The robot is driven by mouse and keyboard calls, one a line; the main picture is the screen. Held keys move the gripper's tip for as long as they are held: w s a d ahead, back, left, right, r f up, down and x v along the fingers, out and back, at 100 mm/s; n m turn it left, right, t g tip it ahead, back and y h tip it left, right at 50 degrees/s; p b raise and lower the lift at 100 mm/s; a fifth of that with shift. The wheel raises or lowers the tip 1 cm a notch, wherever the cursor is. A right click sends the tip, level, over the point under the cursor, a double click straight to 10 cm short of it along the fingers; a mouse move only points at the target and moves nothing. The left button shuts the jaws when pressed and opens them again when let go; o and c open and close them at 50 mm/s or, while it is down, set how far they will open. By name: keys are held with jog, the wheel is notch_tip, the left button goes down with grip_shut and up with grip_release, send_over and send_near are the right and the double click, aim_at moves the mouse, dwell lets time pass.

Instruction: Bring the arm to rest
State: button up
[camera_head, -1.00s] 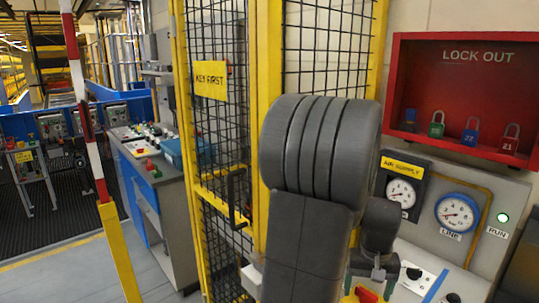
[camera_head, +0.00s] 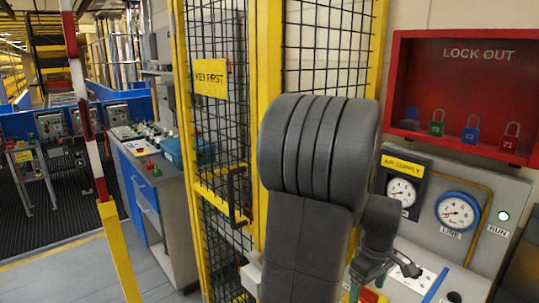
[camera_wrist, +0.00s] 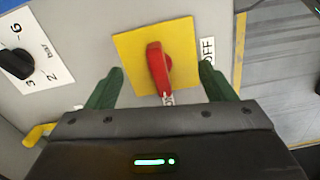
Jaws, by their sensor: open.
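My arm is raised in front of the panel in the head view. My gripper (camera_head: 408,268) is at its lower right, beside the air supply panel. In the wrist view my gripper (camera_wrist: 160,85) shows two green fingers spread apart with nothing between them. Beyond the fingertips is a red handle (camera_wrist: 158,65) on a yellow plate (camera_wrist: 128,48), apart from the fingers. An OFF label (camera_wrist: 208,50) is to its right; another label at the handle's lower end is partly hidden.
The air supply panel (camera_head: 423,218) carries gauges and a lit green lamp (camera_head: 503,216). A red lock-out box (camera_head: 465,75) with padlocks hangs above it. A yellow-framed mesh gate (camera_head: 262,60) stands close behind my arm. A control desk (camera_head: 160,190) and open floor lie left.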

jog(key=shift+n, duration=0.8)
jog(key=shift+s, duration=0.1)
